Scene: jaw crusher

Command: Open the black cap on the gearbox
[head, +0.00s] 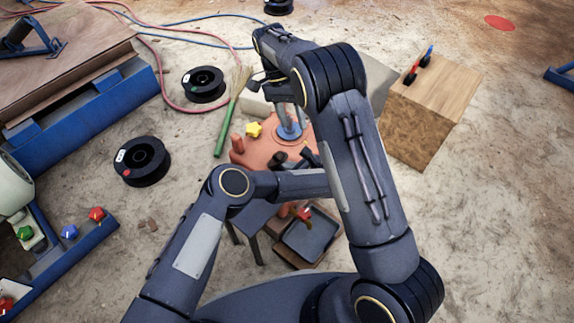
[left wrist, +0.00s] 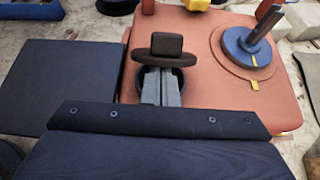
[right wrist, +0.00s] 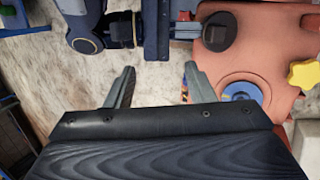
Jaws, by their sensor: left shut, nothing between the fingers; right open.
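The gearbox (left wrist: 205,100) is an orange box with rounded edges, also in the head view (head: 249,156) and the right wrist view (right wrist: 272,58). Its black cap (left wrist: 165,45), a round disc with a square knob, stands near its edge in the left wrist view, over a dark round rim (left wrist: 179,82). It shows as a dark disc in the right wrist view (right wrist: 220,32). My left gripper (left wrist: 160,84) is shut and empty, its fingertips right by the cap's near edge; I cannot tell if they touch. My right gripper (right wrist: 158,85) is open and empty, above and away from the cap.
A blue round part (left wrist: 247,45) with an upright post and a yellow star knob (head: 254,130) are on the gearbox. A dark tray (head: 309,240) stands in front. Black spools (head: 142,161) and a green-handled broom (head: 224,128) lie left; a wooden block (head: 432,105) stands right.

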